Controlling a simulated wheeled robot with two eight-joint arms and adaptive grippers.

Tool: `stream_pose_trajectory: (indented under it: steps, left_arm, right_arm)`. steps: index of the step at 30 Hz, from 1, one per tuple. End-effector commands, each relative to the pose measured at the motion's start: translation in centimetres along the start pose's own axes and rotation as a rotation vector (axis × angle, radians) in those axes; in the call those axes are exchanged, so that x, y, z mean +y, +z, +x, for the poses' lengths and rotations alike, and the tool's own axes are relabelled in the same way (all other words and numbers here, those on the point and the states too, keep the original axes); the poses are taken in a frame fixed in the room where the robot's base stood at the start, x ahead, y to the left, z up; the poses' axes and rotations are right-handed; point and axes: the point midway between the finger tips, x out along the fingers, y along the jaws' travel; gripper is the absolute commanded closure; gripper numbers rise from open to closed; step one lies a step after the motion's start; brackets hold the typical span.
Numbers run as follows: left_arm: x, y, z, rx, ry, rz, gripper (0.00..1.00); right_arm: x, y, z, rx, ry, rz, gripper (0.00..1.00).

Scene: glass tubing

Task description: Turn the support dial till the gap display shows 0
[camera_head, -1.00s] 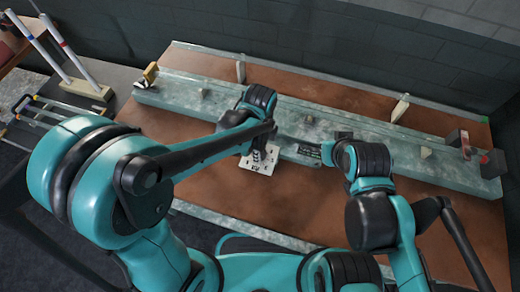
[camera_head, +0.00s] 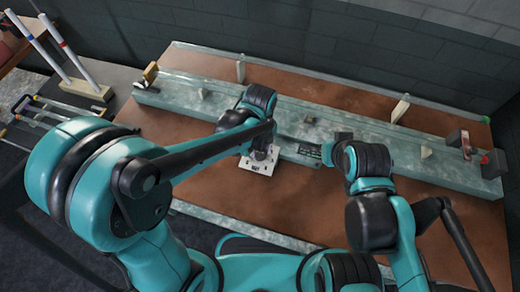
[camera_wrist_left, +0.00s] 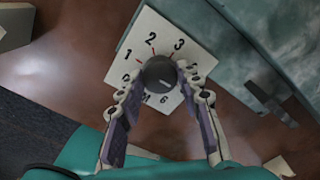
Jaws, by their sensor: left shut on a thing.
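The support dial (camera_wrist_left: 159,73) is a dark round knob on a white plate with numbers around it, seen in the left wrist view. The plate (camera_head: 249,165) also shows in the head view, by the front of the long green-grey bed. My left gripper (camera_wrist_left: 161,88) is shut on the knob, one finger on each side. A pale mark on the knob points to the lower right; some numbers are hidden by the fingers. A small dark panel (camera_head: 309,151) on the bed's front may be the gap display; its reading is too small to make out. My right gripper's fingers are not visible.
The long bed (camera_head: 400,167) runs across the brown table (camera_head: 200,190), with small blocks on it. A red-and-dark fitting (camera_head: 466,144) stands at its right end. A rack (camera_head: 90,90) with two white rods stands at left. The table's front right is clear.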

Motion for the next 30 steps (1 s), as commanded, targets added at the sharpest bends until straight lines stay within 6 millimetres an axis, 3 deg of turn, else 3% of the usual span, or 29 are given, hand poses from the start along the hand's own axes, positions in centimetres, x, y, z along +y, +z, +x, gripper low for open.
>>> stream_pose_trajectory:
  steps: [17,18,20,30]
  left_arm:
    - [0.01,-0.01,0.02,0.0,0.0,0.034,0.94]
    - [0.01,-0.01,0.02,0.0,0.0,0.034,0.6]
    - [0.01,-0.01,0.02,0.0,0.0,0.034,0.44]
    - [0.0,0.0,-0.18,0.0,0.0,0.034,0.44]
  right_arm:
    - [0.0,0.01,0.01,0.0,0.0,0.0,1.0]
    - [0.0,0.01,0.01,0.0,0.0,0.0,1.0]
    - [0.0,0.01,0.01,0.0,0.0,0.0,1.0]
    - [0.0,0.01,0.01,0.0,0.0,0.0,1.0]
